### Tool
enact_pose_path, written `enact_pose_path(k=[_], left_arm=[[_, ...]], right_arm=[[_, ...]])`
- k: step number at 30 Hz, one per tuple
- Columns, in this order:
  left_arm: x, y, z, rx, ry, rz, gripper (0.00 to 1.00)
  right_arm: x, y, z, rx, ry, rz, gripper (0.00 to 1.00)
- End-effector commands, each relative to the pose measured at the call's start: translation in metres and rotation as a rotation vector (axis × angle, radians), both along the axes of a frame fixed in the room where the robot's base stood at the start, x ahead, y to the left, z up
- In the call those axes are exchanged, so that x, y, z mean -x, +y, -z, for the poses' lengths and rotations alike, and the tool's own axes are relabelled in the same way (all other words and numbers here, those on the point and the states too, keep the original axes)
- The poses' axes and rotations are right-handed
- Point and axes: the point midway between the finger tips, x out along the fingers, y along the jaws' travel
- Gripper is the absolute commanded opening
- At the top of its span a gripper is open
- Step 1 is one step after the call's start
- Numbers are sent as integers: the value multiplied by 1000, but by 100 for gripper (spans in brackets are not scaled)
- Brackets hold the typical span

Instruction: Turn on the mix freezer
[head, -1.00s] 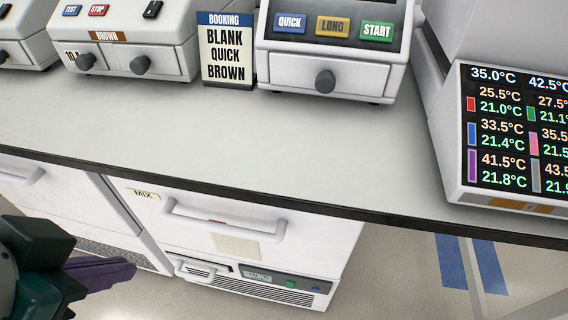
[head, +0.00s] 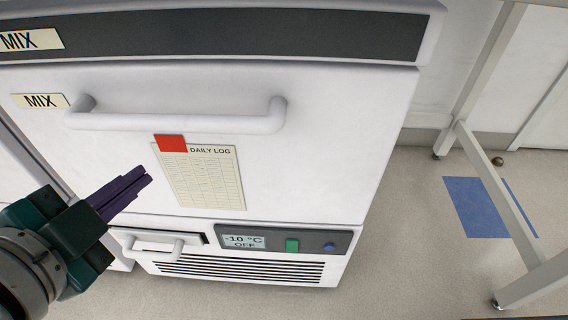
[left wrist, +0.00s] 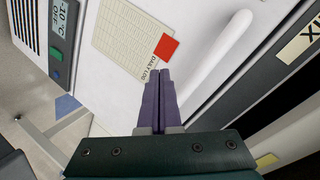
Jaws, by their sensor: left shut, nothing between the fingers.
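The mix freezer (head: 330,170) is a white under-counter unit with a MIX label (head: 40,101) and a long white door handle (head: 180,121). Its lower panel has a display (head: 243,241) reading -10 °C and OFF, a green square button (head: 292,245) and a blue round button (head: 330,247). The display (left wrist: 67,18) and green button (left wrist: 57,54) also show in the left wrist view. My left gripper (head: 146,174) has purple fingers, shut and empty, in front of the door left of the daily log sheet (head: 200,177). It also shows in the left wrist view (left wrist: 160,75). My right gripper is not in view.
A small white handle (head: 155,245) sticks out left of the display, above a dark vent grille (head: 240,268). A white table frame (head: 500,180) stands to the right.

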Motion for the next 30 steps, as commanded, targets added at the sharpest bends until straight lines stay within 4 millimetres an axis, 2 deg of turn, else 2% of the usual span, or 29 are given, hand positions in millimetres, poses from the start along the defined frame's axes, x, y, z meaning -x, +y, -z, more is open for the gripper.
enact_pose_path(k=[1,10,18,24,30], left_arm=[[-2,-4,37,-28,-29,39,0],[-4,-34,137,-174,-211,295,0],[13,-65,233,-277,-360,545,0],[31,-83,289,-322,-450,705,0],[44,-92,315,-339,-496,795,0]], right_arm=[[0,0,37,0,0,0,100],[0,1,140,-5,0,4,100],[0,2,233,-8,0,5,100],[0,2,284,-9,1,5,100],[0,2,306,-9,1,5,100]])
